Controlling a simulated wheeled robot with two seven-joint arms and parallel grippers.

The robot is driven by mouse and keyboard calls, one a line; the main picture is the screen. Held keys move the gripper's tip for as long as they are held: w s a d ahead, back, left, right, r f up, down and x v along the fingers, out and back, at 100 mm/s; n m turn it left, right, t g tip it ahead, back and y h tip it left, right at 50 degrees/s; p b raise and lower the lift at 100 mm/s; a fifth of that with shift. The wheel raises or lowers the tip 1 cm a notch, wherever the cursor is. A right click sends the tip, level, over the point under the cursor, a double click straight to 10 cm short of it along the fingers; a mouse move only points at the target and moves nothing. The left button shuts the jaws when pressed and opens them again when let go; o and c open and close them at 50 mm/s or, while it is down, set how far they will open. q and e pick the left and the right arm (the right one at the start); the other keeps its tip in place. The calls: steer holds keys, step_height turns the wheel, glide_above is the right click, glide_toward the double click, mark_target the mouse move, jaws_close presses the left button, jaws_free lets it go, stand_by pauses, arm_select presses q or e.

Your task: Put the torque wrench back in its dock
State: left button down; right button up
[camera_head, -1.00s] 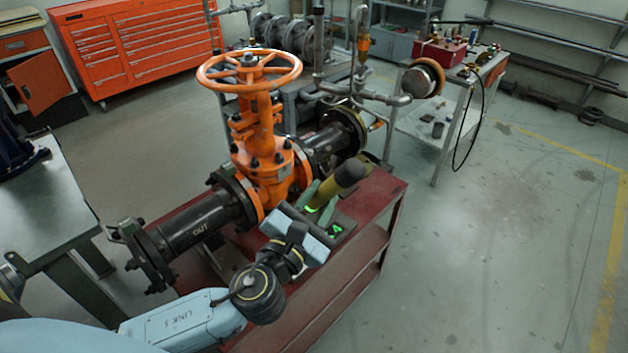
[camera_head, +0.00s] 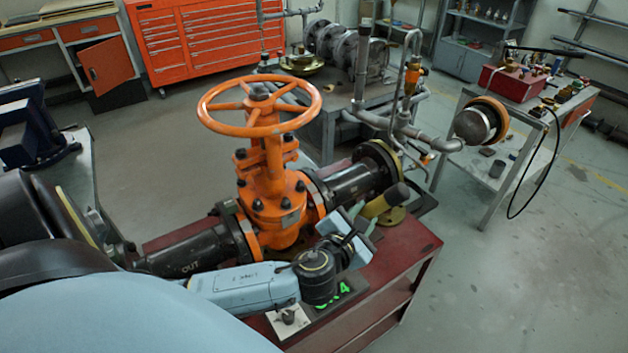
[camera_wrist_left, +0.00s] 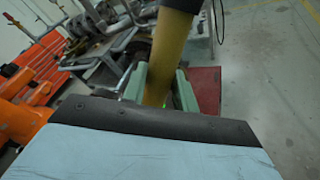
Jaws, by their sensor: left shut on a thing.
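The torque wrench (camera_head: 378,207) shows as a yellow shaft with a dark rounded end, tilted, beside the right pipe flange above the red bench. My left gripper (camera_head: 362,226) is shut on it. In the left wrist view, the yellow shaft (camera_wrist_left: 172,55) stands between the green fingers of my left gripper (camera_wrist_left: 160,92). The wrench's lower end is hidden by my gripper and wrist. A dark plate with green lit digits (camera_head: 333,289) and a small grey block lies on the bench, partly behind my left wrist; I cannot tell whether it is the dock. My right gripper is out of view.
The orange gate valve (camera_head: 270,200) with its handwheel (camera_head: 259,105) and black flanged pipe stands close left of my gripper. The red bench (camera_head: 405,250) has bare surface at its right. A side table (camera_head: 510,165) with a red box stands back right.

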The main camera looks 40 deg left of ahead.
arm_select(q)
steer(key=a+f+g, duration=0.2)
steer(key=f, duration=0.1)
steer(key=a+f+n+g+p, duration=0.1)
steer(key=a+f+g, duration=0.1)
steer(key=f+g, duration=0.1)
steer(key=a+f+g+p, duration=0.1)
steer(key=f+g, duration=0.1)
steer(key=shift+w+a+f+g+y, duration=0.15)
steer(key=shift+a+f+g+y, duration=0.15)
steer(key=shift+a+f, duration=0.1)
steer(key=s+a+f+n+g+h+p, duration=0.1)
steer(key=s+a+f+g+p, duration=0.2)
steer(key=g, duration=0.4)
steer(key=shift+s+a+f, duration=0.4)
steer(key=shift+s+f, duration=0.5)
steer(key=shift+s, duration=0.3)
steer(key=shift+r, duration=0.1)
steer(key=shift+w+f+b, duration=0.1)
steer(key=shift+f+b, duration=2.4)
steer(key=shift+f, duration=1.25)
